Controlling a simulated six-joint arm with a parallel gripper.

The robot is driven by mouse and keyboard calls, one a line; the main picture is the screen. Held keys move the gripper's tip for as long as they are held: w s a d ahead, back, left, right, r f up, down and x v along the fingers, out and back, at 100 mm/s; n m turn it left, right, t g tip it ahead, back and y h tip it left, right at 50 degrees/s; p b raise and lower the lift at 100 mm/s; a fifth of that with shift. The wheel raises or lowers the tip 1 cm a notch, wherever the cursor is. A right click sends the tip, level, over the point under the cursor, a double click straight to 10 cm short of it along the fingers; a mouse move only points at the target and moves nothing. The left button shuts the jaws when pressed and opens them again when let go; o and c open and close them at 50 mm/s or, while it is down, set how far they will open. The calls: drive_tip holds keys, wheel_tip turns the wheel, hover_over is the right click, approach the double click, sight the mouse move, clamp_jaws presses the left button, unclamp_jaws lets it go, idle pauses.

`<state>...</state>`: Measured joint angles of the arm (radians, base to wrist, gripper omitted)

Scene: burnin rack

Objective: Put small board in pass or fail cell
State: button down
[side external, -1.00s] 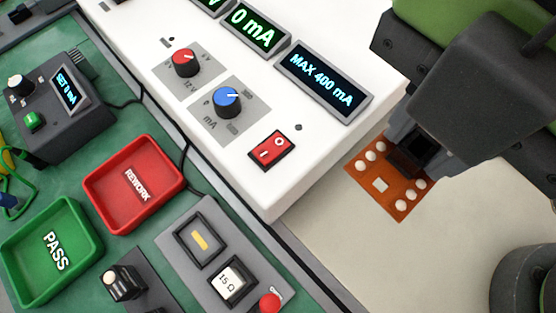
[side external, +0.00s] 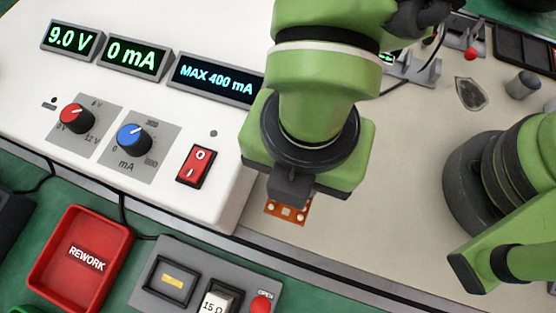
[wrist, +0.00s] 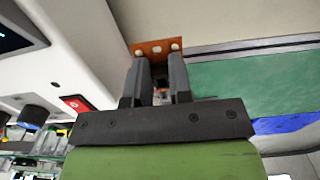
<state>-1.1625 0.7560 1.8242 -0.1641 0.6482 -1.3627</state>
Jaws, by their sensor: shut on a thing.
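The small orange board (side external: 287,211) with white round pads is held by my gripper (side external: 290,197), beside the right side of the white power supply. In the wrist view the orange board (wrist: 160,47) sticks out past the two dark fingers of my gripper (wrist: 158,66), which are shut on it. My arm hides part of the board in the side view. A red tray marked REWORK (side external: 80,258) stands at the lower left. No tray marked PASS shows in the side view now, and no cell marked fail is in sight.
The white power supply (side external: 225,205) with displays, knobs and a red switch (side external: 196,165) stands left of my gripper. A grey fixture (side external: 150,288) with a 15 Ω block (side external: 215,303) and a red button (side external: 261,304) lies in front. The beige surface (side external: 375,240) at right is partly clear.

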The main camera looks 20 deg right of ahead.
wheel_tip(320, 180, down, 9)
drive_tip(key=shift+f, duration=0.15)
drive_tip(key=shift+f, duration=0.15)
drive_tip(key=c, duration=1)
unclamp_jaws()
drive_tip(key=shift+c, duration=0.2)
wheel_tip(320, 180, up, 12)
drive_tip(key=shift+r, duration=0.2)
drive_tip(key=shift+d, duration=0.1)
